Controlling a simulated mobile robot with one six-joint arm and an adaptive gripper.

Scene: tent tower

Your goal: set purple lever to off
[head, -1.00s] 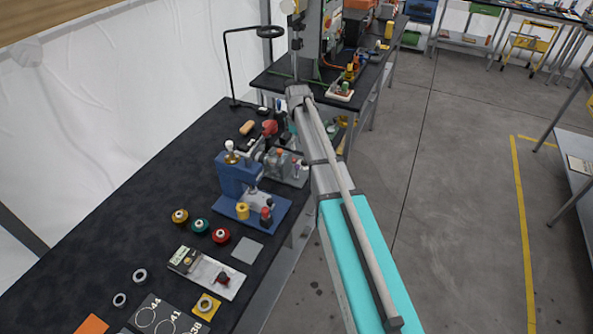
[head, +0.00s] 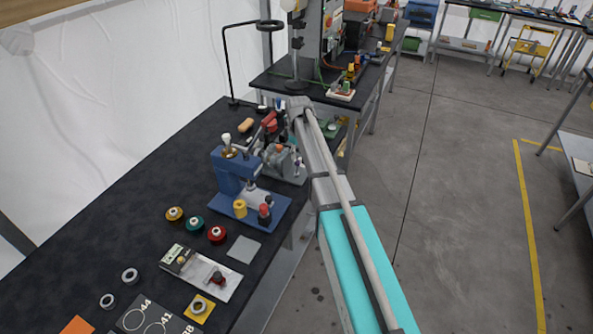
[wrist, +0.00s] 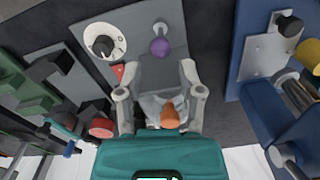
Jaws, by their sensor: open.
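The purple lever shows as a round purple knob (wrist: 160,46) on a short metal stem, at the edge of a light grey plate (wrist: 125,36) in the wrist view. My gripper (wrist: 160,92) is open, its two grey fingers spread left and right below the knob in the picture. The purple knob is beyond the fingers and nothing is held. An orange knob (wrist: 170,117) shows between the fingers, near my teal wrist. In the head view my arm hides most of my gripper, and the lever's position is too small to tell surely.
A black dial (wrist: 103,46) and a red pointer piece are left of the purple knob. A blue press (head: 235,172) stands close by on the dark bench. Spools (head: 195,222) and a small parts tray (head: 200,272) lie nearer. The floor at right is open.

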